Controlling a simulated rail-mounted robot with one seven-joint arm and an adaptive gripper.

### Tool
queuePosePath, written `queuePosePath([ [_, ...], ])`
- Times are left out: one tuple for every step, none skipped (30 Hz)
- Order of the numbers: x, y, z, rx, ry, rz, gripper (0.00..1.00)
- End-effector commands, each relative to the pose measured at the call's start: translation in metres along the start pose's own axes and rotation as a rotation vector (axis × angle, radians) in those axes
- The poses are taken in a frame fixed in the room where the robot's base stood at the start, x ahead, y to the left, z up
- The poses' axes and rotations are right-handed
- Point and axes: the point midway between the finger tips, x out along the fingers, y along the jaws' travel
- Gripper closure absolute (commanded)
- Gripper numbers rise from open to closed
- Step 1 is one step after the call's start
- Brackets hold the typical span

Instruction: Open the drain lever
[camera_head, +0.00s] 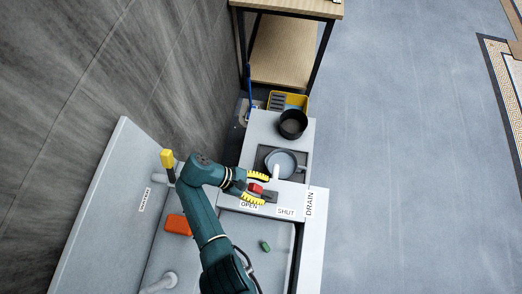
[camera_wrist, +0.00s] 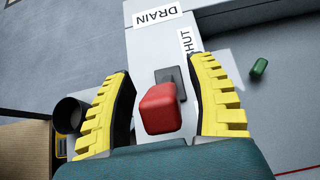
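The drain lever has a red block-shaped knob (camera_head: 256,188), also large in the wrist view (camera_wrist: 161,108), above a dark base plate (camera_wrist: 171,82). My gripper (camera_head: 255,187) is open. Its yellow ribbed fingers stand on either side of the knob, with narrow gaps visible in the wrist view. The OPEN label (camera_head: 249,205) and SHUT label (camera_head: 286,212) lie beside the lever, with the DRAIN label (camera_head: 310,204) further right. In the head view the knob lies on the OPEN side of the plate. I cannot tell the lever's exact tilt.
A yellow-topped handle (camera_head: 167,159) stands left of my arm. An orange block (camera_head: 178,225) and a small green object (camera_head: 264,246) lie in the basin. A grey pan (camera_head: 281,163) and a black pot (camera_head: 293,124) stand behind the lever. Open floor lies to the right.

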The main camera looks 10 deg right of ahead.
Motion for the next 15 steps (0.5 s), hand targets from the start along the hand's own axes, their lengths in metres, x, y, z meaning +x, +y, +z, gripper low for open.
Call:
queuePosePath([
  [-0.001, 0.0, 0.0, 0.001, 0.0, 0.001, 0.44],
  [-0.001, 0.0, 0.0, 0.001, 0.0, 0.001, 0.44],
  [-0.001, 0.0, 0.001, 0.001, 0.0, 0.001, 0.44],
  [-0.001, 0.0, 0.001, 0.001, 0.0, 0.001, 0.44],
  [-0.001, 0.0, 0.001, 0.001, 0.0, 0.001, 0.44],
  [-0.002, 0.001, 0.001, 0.002, 0.0, 0.001, 0.44],
  [-0.002, 0.001, 0.002, 0.002, 0.0, 0.002, 0.44],
  [-0.003, 0.001, 0.004, 0.002, 0.0, 0.002, 0.44],
  [-0.006, 0.001, 0.007, 0.002, 0.0, 0.003, 0.44],
  [-0.009, 0.001, 0.01, 0.004, 0.001, 0.004, 0.44],
  [-0.012, 0.001, 0.014, 0.004, 0.001, 0.003, 0.44],
  [-0.017, 0.001, 0.021, 0.005, 0.003, 0.003, 0.44],
  [-0.019, 0.0, 0.024, 0.003, 0.002, 0.002, 0.44],
  [-0.022, 0.001, 0.028, 0.003, 0.001, 0.002, 0.44],
  [-0.025, 0.0, 0.032, 0.002, 0.0, 0.001, 0.44],
])
